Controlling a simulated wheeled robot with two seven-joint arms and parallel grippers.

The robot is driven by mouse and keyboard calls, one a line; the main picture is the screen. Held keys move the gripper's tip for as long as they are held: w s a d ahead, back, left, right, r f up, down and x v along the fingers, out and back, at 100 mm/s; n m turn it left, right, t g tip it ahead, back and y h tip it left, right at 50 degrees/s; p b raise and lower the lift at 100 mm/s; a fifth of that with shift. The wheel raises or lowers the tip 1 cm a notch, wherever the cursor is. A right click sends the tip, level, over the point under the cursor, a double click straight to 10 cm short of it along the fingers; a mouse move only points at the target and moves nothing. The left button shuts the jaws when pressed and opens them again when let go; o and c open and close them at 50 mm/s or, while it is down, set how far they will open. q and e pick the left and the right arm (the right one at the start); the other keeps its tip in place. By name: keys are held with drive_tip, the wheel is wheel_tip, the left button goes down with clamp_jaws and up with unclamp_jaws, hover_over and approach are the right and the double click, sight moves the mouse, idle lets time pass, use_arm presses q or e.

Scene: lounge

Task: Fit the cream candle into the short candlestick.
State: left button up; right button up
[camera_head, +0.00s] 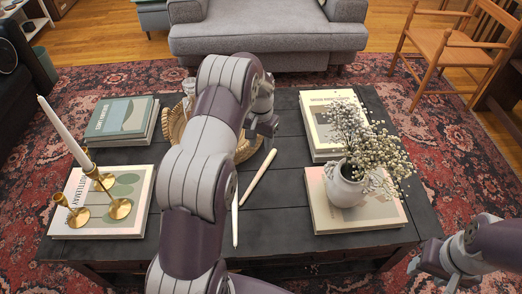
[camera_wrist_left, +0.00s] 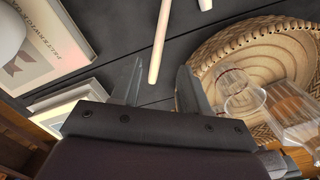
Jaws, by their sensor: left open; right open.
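The cream candle (camera_head: 258,178) lies on the dark table, right of my left forearm. In the left wrist view the cream candle (camera_wrist_left: 161,40) points toward the gap between my left fingers. My left gripper (camera_head: 262,127) is open and empty beyond the candle's far end; its fingers also show in the left wrist view (camera_wrist_left: 160,85). The short brass candlestick (camera_head: 70,213) stands on the left front book, its cup apparently empty. A taller brass candlestick (camera_head: 104,183) beside it holds a tilted white candle (camera_head: 64,131). My right gripper (camera_head: 443,268) is open and empty at lower right.
A second pale candle (camera_head: 235,217) lies close to the cream one, partly behind my arm. A woven tray (camera_wrist_left: 222,45) holds clear glasses (camera_wrist_left: 243,98). Book stacks (camera_head: 122,121) flank the table. A white flower vase (camera_head: 345,187) stands on the right front book (camera_head: 318,212).

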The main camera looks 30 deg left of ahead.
use_arm(q)
drive_tip(key=s+d+r, duration=0.8)
drive_tip(key=s, duration=0.2)
drive_tip(key=s+d+r+t, duration=0.1)
drive_tip(key=s+d, duration=0.3)
drive_tip(key=s, duration=0.8)
drive_tip(key=shift+d+r+t, duration=0.2)
drive_tip(key=shift+r+t, duration=0.1)
drive_tip(key=shift+r, duration=0.2)
drive_tip(key=shift+s, duration=0.1)
wheel_tip(320, 180, up, 26)
drive_tip(key=p, duration=2.6)
drive_tip(key=shift+o, duration=0.4)
